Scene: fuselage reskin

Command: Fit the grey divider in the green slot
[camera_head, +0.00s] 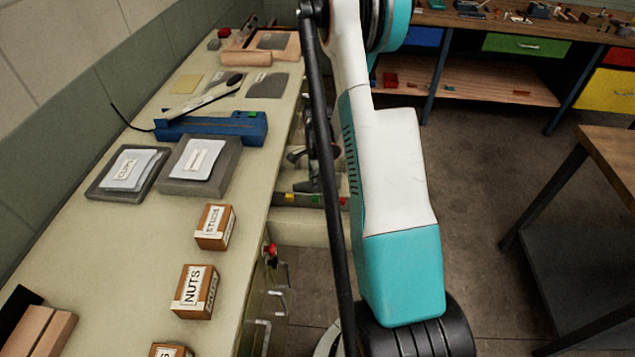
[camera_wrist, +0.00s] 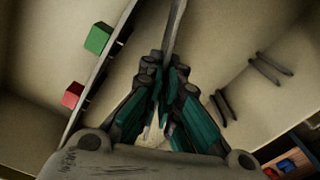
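My gripper (camera_wrist: 163,75) shows in the wrist view with its teal and black fingers close together. They are shut on a thin grey piece (camera_wrist: 175,32), seen nearly edge-on, which looks like the divider and runs up out of the picture. A green block (camera_wrist: 98,38) marking a slot and a red block (camera_wrist: 73,95) sit to the left, beyond a long thin wall edge (camera_wrist: 100,72). The divider is apart from the green block. In the head view, the green marker (camera_head: 290,198) is on the open drawer's edge; my arm hides part of the drawer.
A yellow marker (camera_head: 315,199) is beside the green one. The bench (camera_head: 250,225) carries a blue tool (camera_head: 212,127), grey trays (camera_head: 215,185) and labelled boxes (camera_head: 195,291). Dark bars (camera_wrist: 222,104) stand at right in the wrist view. A table (camera_head: 610,150) is at right.

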